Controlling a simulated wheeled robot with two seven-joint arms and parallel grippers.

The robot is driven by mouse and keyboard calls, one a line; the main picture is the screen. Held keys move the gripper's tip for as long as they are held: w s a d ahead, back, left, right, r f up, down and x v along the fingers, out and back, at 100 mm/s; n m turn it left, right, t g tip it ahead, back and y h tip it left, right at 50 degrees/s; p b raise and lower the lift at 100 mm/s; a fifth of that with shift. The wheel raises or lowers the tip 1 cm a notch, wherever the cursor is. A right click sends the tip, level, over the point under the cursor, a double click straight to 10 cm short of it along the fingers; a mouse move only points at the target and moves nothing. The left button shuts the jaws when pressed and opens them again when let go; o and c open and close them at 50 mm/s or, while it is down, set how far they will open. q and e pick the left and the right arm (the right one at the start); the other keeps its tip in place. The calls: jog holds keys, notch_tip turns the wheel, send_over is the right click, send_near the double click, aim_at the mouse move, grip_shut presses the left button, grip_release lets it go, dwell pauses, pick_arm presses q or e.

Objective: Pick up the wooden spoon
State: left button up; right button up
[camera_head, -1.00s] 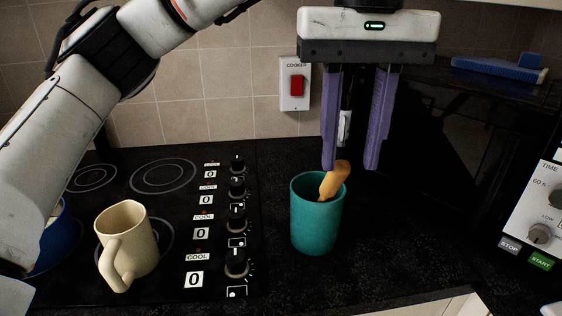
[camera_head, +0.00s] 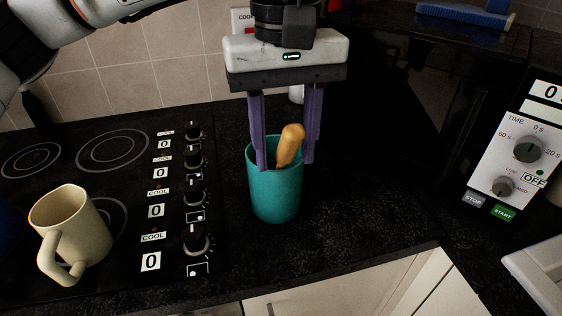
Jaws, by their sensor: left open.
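The wooden spoon (camera_head: 290,144) stands tilted in a teal cup (camera_head: 275,191), with only its orange-brown upper end showing above the rim. The rest of it is hidden inside the cup. My left gripper (camera_head: 285,165) points down over the cup with its purple fingers open. One finger is at the left of the spoon's end and the other at its right, both at about rim height. I cannot tell whether either finger touches the spoon or the cup. My right gripper is not in view.
A cream mug (camera_head: 72,236) stands on the black hob (camera_head: 95,185) at the left, beside a row of knobs. A microwave (camera_head: 515,160) is at the right. The dark worktop (camera_head: 340,225) right of the cup is clear up to its front edge.

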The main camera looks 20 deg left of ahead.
pick_arm(q)
jog(key=shift+f, duration=0.6)
jog(key=c, duration=1)
grip_shut()
jog(key=shift+r, duration=0.15)
